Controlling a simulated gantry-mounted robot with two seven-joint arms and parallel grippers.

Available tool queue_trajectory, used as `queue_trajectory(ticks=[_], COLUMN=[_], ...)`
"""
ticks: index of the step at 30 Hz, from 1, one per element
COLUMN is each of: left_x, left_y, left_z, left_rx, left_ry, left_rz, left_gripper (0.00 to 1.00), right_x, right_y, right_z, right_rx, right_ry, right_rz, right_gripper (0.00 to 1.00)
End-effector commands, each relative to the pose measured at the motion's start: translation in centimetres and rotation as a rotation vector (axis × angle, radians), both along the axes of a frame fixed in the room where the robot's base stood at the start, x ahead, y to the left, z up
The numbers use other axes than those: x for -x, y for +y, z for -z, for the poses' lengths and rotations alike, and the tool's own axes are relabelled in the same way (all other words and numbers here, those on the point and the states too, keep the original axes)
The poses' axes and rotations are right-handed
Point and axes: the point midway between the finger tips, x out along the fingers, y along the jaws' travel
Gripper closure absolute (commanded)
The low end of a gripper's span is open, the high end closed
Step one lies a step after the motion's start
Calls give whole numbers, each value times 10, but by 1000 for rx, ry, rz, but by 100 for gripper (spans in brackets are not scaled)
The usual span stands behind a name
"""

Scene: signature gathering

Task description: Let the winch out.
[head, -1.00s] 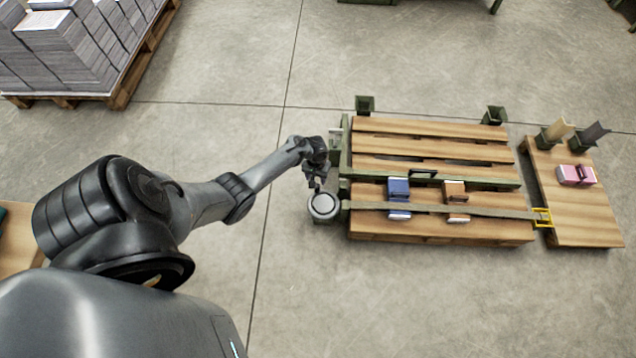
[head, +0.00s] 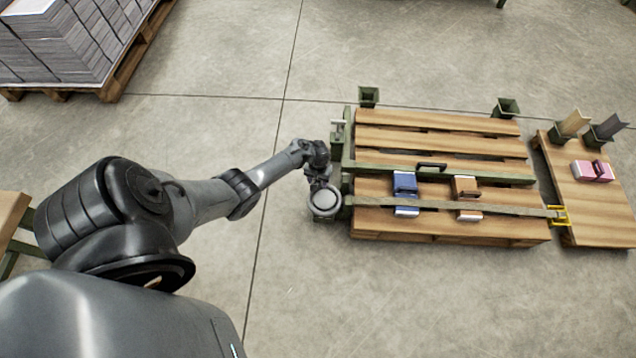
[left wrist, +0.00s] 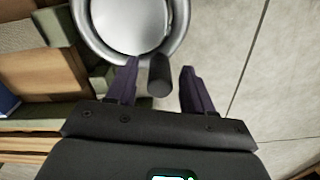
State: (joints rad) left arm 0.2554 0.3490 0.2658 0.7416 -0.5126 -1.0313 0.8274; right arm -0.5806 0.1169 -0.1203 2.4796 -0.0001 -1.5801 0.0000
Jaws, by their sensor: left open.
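The winch (head: 325,201) is a round grey drum at the left end of the wooden pallet bench. It also shows at the top of the left wrist view as a round metal disc (left wrist: 128,20). A dark upright crank knob (left wrist: 160,78) stands at its rim. My left gripper (left wrist: 160,66) is open, with one finger on each side of the knob; I cannot tell whether they touch it. In the head view my left gripper (head: 321,183) is just above the winch. A flat strap (head: 436,204) runs from the winch across the bench to a yellow hook (head: 558,215). My right gripper is not in view.
A blue block (head: 405,193) and an orange-brown block (head: 467,197) lie under the strap. A green bar with a black handle (head: 431,165) crosses the bench. A side pallet (head: 590,215) holds a pink block (head: 592,171). Stacked paper (head: 70,45) stands back left.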

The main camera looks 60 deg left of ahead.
Motion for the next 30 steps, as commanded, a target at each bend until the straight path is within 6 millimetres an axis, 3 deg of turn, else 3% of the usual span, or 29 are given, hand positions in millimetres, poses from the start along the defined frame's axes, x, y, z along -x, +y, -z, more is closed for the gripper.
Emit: queue_trajectory(ticks=[11, 21, 30], left_x=[0, 0, 1], left_y=[0, 0, 0], left_z=[3, 3, 3], left_rx=[0, 0, 1], left_ry=[0, 0, 1], left_rz=[0, 0, -2], left_gripper=[48, 97, 100], right_x=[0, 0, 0], right_y=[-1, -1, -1], right_z=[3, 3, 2], right_rx=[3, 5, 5], right_ry=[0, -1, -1], right_rz=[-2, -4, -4], right_gripper=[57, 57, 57])
